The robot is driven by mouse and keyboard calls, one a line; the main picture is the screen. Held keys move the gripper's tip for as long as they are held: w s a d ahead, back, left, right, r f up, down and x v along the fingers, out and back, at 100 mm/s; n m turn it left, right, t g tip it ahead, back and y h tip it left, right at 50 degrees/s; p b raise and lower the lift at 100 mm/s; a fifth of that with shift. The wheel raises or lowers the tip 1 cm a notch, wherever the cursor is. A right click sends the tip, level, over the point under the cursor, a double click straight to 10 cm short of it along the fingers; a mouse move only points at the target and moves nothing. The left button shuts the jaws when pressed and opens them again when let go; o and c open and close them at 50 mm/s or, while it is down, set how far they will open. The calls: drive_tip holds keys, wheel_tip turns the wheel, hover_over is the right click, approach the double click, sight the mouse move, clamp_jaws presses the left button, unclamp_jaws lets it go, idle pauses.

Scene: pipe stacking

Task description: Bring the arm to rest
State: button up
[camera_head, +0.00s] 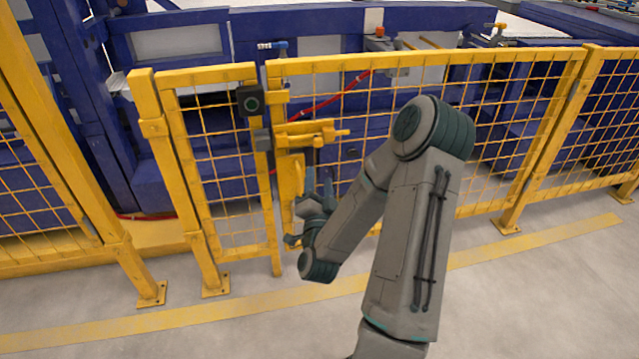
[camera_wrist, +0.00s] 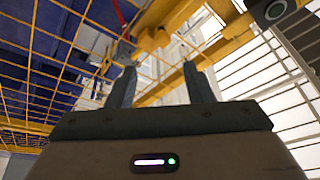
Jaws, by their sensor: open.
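My gripper (camera_head: 318,186) is in front of the yellow mesh fence in the head view, just below the yellow latch (camera_head: 305,134). My arm is bent, with its elbow raised at the right and its forearm running down left to the wrist. In the wrist view my gripper (camera_wrist: 160,82) has its two fingers apart, with nothing between them. The latch (camera_wrist: 155,38) shows beyond the fingertips. My gripper seems apart from the latch, but the exact distance cannot be told.
The yellow fence (camera_head: 420,62) runs across behind my arm, with a narrow gate panel (camera_head: 215,160) left of the latch. A black box with a round ring (camera_head: 251,101) sits on the gate's upper corner. Blue machinery stands behind. Grey floor (camera_head: 230,335) in front is clear.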

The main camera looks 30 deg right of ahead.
drive_tip(key=shift+s+a, duration=0.15)
drive_tip(key=shift+s, duration=0.15)
drive_tip(key=w+a+r+n+g+y+p, duration=0.3)
drive_tip(key=a+r+n+g+y+p, duration=0.2)
drive_tip(key=a+r+n+y+p, duration=0.8)
drive_tip(key=s+a+r+n+g+h+p, duration=0.1)
drive_tip(key=s+r+g+p, duration=0.4)
drive_tip(key=s+r+p, duration=0.5)
drive_tip(key=s+a+r+n+g+h+p, duration=0.1)
drive_tip(key=s+a+r+g+p, duration=0.2)
drive_tip(key=s+r+p, duration=0.8)
drive_tip(key=s+r+g, duration=0.2)
drive_tip(key=s+r, duration=0.1)
drive_tip(key=r, duration=0.2)
drive_tip(key=shift+a+r+g, duration=0.3)
drive_tip(key=shift+a+r, duration=0.05)
